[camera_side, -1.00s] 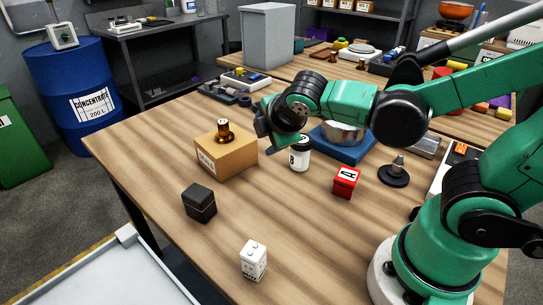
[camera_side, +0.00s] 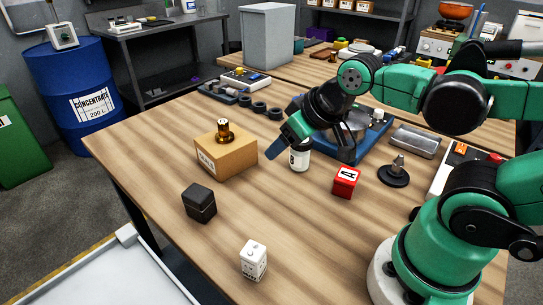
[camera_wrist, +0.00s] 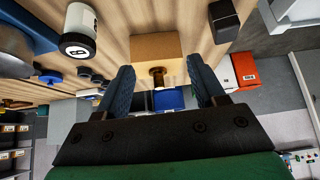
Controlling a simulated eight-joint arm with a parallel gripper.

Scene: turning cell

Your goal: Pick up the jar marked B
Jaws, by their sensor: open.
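The jar marked B (camera_side: 300,159) is white with a dark lid and stands upright on the wooden table (camera_side: 232,222), right of the cardboard box. It also shows at the upper left of the wrist view, where the jar (camera_wrist: 78,38) has a B on its label. My gripper (camera_side: 274,149) is tilted down and to the left, just left of the jar in the side view and partly overlapping it. In the wrist view my gripper (camera_wrist: 161,67) has its two blue fingers apart with nothing held between them. The jar lies outside the fingers, to their left.
A red block marked A (camera_side: 346,182) is right of the jar. A black block (camera_side: 199,203) and white block (camera_side: 253,260) stand nearer; the table between is clear.

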